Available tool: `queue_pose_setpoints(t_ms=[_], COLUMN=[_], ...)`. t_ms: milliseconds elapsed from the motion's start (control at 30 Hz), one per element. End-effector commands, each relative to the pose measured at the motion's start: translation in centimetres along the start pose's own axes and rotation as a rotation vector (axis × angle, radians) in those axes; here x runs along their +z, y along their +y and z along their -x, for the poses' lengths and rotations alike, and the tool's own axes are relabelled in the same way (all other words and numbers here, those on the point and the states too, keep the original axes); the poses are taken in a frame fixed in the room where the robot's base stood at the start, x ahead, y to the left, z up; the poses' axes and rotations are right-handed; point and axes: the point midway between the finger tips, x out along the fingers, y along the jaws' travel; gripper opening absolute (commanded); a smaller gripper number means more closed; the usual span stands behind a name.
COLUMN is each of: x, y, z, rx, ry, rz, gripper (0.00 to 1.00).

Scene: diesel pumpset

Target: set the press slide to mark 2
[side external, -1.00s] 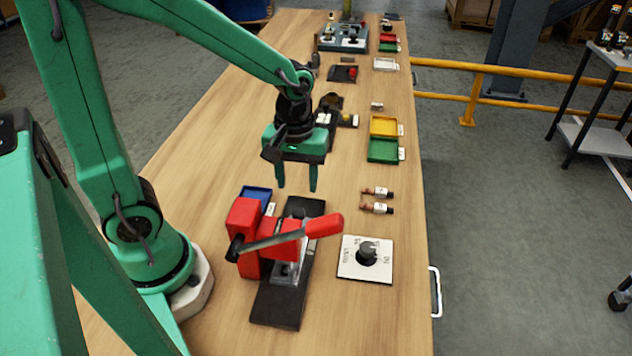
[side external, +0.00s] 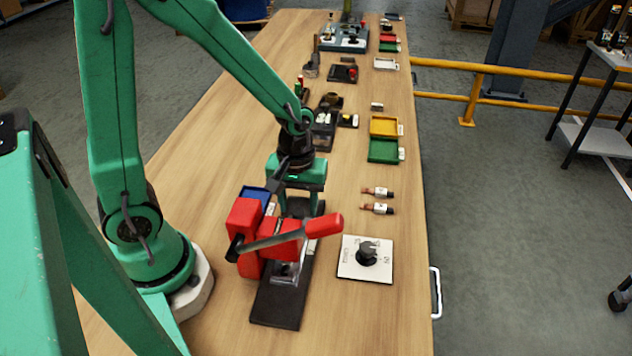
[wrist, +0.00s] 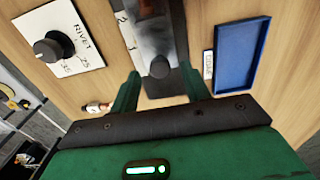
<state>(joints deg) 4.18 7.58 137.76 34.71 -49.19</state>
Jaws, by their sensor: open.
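The red press (side external: 246,225) with its red-handled lever (side external: 324,225) stands on a black base (side external: 277,306). In the wrist view, the press slide (wrist: 155,35) is a dark strip with a round knob (wrist: 160,67) at its near end. A white scale (wrist: 128,32) with marks 1 and 2 runs along its left side. The knob lies nearer the 1 end than can be judged exactly; its mark reading is unclear. My gripper (side external: 298,207) is low behind the press. In the wrist view my gripper (wrist: 158,84) is open, its fingers on either side of the knob, apart from it.
A white dial plate (side external: 352,270) marked RIVET lies right of the press. A blue tray (side external: 256,192) is close beside my gripper. Two small labelled fittings (side external: 377,192) lie to the right. Yellow (side external: 384,126) and green (side external: 383,150) trays lie farther back. Bare wood lies between.

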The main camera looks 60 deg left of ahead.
Motion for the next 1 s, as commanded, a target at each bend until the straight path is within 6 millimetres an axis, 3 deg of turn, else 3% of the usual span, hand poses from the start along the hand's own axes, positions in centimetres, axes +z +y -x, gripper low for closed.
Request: queue_pose_setpoints(t_ms=[200, 533, 800, 1000], x=[0.02, 0.00, 0.00, 0.22], y=[-0.02, 0.00, 0.00, 0.02], z=[-1.12, -1.26, -1.25, -1.23], rx=[0.000, 0.001, 0.001, 0.001], ry=[0.000, 0.001, 0.001, 0.001], rz=[0.000, 0.000, 0.000, -0.001], gripper=[0.47, 0.47, 0.00, 0.00])
